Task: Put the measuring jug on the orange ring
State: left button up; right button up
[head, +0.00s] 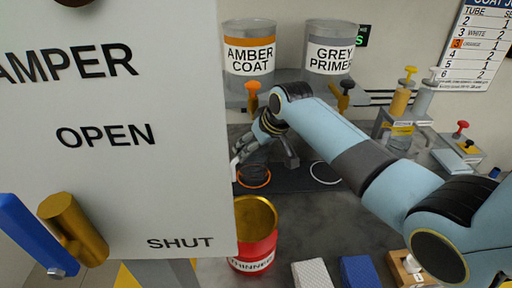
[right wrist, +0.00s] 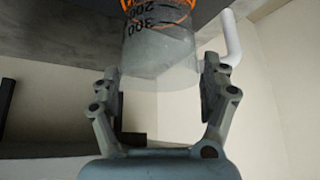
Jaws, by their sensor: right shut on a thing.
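The measuring jug (right wrist: 160,58) is clear with dark 200 and 300 marks, upside down in the right wrist view. A white curved part (right wrist: 231,40), probably its handle, shows beside it. My right gripper (right wrist: 160,75) is shut on the jug, one finger on each side. In the head view the right gripper (head: 266,156) reaches down just above the orange ring (head: 254,185), where the clear jug is hard to make out. The ring also shows at the jug's far end in the wrist view. I cannot tell whether the jug touches it. My left gripper is out of view.
A white ring (head: 325,181) lies to the right on the same dark mat (head: 291,178). A red thinner can (head: 253,250) stands in front. A large white panel (head: 120,120) fills the left. Amber and grey tanks (head: 249,70) stand behind.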

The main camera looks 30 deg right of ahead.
jog(key=shift+f, duration=0.35)
jog(key=shift+f, duration=0.15)
jog(key=o, duration=1.5)
jog(key=p+v, duration=0.1)
jog(key=v, duration=1.1)
